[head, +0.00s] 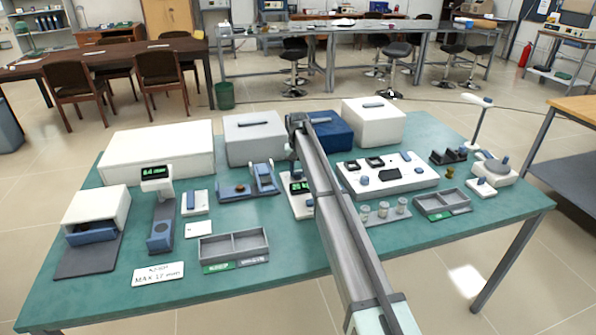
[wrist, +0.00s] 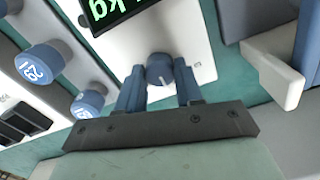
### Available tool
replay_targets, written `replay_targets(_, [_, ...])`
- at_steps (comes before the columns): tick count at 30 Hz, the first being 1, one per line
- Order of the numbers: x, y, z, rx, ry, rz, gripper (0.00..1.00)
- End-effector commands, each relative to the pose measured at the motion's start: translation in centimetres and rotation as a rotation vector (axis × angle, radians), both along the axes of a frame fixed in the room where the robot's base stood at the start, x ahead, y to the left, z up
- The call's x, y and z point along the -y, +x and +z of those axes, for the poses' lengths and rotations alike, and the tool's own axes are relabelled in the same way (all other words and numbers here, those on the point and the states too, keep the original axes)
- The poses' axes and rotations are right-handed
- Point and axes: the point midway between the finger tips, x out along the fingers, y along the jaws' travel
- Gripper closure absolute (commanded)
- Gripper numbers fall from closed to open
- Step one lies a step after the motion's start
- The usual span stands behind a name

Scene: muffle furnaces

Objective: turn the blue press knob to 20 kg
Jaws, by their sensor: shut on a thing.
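The blue press knob (wrist: 158,70), with a pale pointer line on its face, sits on a white panel in the wrist view. My gripper (wrist: 158,86) has its two blue fingers on either side of the knob, shut on it. A dark display (wrist: 112,10) with green characters is beside the knob, upside down and cut off; "kg" can be made out. In the head view the press's white panel with its green display (head: 300,187) is partly behind my arm, and its digits are too small to read surely. The knob is hidden there.
Blue-capped round parts with numbers (wrist: 42,65) stand close by in the wrist view, and a white lever-like part (wrist: 272,80) is on the other side. On the green table (head: 130,235) are a divided grey tray (head: 234,257), a furnace (head: 97,210) and a white panel (head: 388,183).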

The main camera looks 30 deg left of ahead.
Motion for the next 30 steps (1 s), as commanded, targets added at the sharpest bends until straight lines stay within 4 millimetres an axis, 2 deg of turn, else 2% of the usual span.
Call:
replay_targets(3, [0.0,0.0,0.0,-0.001,0.0,0.001,0.95])
replay_targets(4, [0.0,0.0,0.0,-0.001,0.0,0.001,0.63])
replay_targets(12, [0.0,0.0,0.0,0.0,0.0,0.001,0.39])
replay_targets(19, [0.0,0.0,0.0,0.0,0.0,0.001,0.39])
replay_targets(23, [0.0,0.0,0.7,0.0,0.0,0.001,0.39])
replay_targets(26, [0.0,0.0,1.9,0.001,0.0,0.001,0.39])
replay_targets(30, [-0.1,0.1,4.5,0.002,0.001,0.001,0.39])
